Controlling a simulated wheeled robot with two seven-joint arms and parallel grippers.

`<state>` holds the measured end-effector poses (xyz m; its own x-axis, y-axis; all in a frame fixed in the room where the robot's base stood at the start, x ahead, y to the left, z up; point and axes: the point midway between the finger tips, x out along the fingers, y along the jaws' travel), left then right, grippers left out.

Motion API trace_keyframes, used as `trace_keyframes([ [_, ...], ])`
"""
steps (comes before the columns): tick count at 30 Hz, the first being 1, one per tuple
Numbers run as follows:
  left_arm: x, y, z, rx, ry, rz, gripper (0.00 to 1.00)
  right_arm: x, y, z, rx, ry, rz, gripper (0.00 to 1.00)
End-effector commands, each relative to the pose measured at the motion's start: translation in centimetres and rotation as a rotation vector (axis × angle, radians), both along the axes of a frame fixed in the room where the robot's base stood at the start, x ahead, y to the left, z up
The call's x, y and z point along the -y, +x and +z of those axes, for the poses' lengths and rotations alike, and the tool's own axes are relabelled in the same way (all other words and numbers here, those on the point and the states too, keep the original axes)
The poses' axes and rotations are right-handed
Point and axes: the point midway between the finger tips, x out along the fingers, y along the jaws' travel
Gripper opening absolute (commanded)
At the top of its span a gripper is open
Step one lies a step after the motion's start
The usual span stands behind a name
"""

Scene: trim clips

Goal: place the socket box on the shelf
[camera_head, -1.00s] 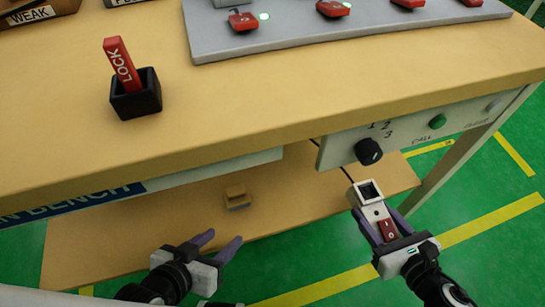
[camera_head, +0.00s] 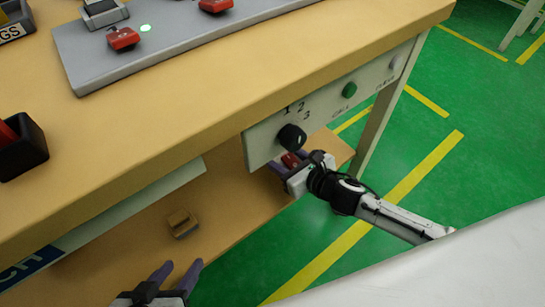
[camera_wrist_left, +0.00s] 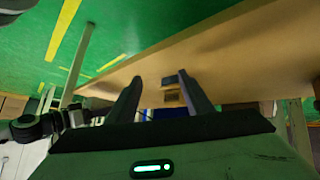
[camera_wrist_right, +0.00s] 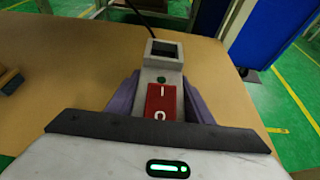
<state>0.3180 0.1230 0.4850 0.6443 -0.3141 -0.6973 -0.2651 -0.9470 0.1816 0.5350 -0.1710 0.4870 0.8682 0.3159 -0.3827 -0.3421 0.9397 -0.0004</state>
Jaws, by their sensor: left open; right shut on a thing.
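The socket box (camera_wrist_right: 164,72) is a pale block with a red rocker switch and a dark square socket, shown in the right wrist view. My right gripper (camera_wrist_right: 160,98) is shut on it. In the head view my right gripper (camera_head: 284,168) reaches under the control panel; only the box's red switch shows there, the rest is hidden. The shelf (camera_head: 232,185) is the low wooden board under the bench, and it lies behind the box in the right wrist view (camera_wrist_right: 70,70). Whether the box touches it I cannot tell. My left gripper (camera_head: 178,272) is open and empty near the shelf's front edge.
A small wooden block (camera_head: 182,223) sits on the shelf. The control panel (camera_head: 330,105), with a black knob (camera_head: 292,137), overhangs the shelf's right part. A dark cable (camera_wrist_right: 138,14) runs behind the box. The shelf between block and box is clear.

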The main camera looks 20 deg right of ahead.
Motion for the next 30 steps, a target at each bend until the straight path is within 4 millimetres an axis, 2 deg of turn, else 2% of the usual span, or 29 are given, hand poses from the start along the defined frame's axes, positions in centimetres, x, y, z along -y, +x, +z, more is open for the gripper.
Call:
trace_keyframes([
  [2, 0.1, 0.0, -0.4, -0.008, 0.0, -0.006, 0.47, -0.5, 1.5, 0.1, 0.005, 0.001, -0.001, 0.15],
  [6, 0.3, 0.1, -0.5, -0.018, 0.003, -0.016, 0.47, -0.9, 2.5, 0.0, 0.002, 0.0, 0.0, 0.15],
  [14, 1.4, 0.6, -1.5, -0.052, 0.014, -0.082, 0.47, -1.0, 2.6, -3.4, 0.0, 0.003, -0.001, 0.15],
  [26, 1.6, 0.4, -1.6, -0.068, 0.017, -0.093, 0.47, -1.0, 2.6, -3.7, 0.002, 0.001, 0.001, 0.15],
  [27, 1.6, 0.5, -1.6, -0.069, 0.017, -0.094, 0.47, -0.9, 2.5, -3.9, -0.001, 0.001, 0.0, 0.48],
  [30, 1.6, 0.5, -1.5, -0.068, 0.017, -0.094, 0.47, -0.9, 2.5, -3.8, -0.001, 0.001, 0.0, 0.65],
])
